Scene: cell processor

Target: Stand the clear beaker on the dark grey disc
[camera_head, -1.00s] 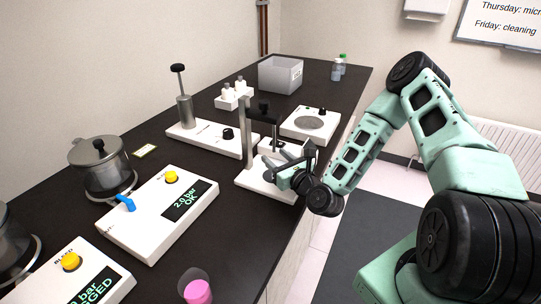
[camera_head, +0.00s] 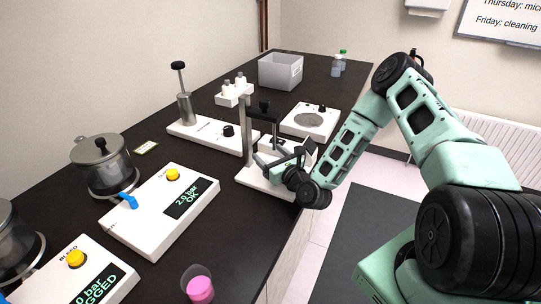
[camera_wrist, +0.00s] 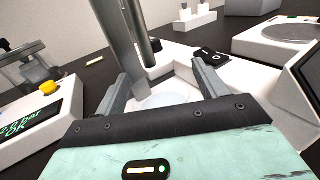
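My gripper (camera_head: 272,162) is low over the white base (camera_head: 250,178) of a stand with an upright column. In the wrist view its two fingers (camera_wrist: 163,88) are wide apart, one on each side of a faint, pale round outline (camera_wrist: 165,101). This outline may be the clear beaker, but I cannot tell for sure; no contact with the fingers shows. A grey disc (camera_head: 309,120) lies on a white square device behind the stand, with nothing on it. It also shows at the upper right of the wrist view (camera_wrist: 288,33).
The stand's metal column (camera_wrist: 122,45) rises just beyond my fingers. A clear cup with pink contents (camera_head: 200,288) is at the bench's near edge. White control boxes (camera_head: 160,212) and metal pots (camera_head: 103,165) fill the left. A grey bin (camera_head: 280,72) stands farther back.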

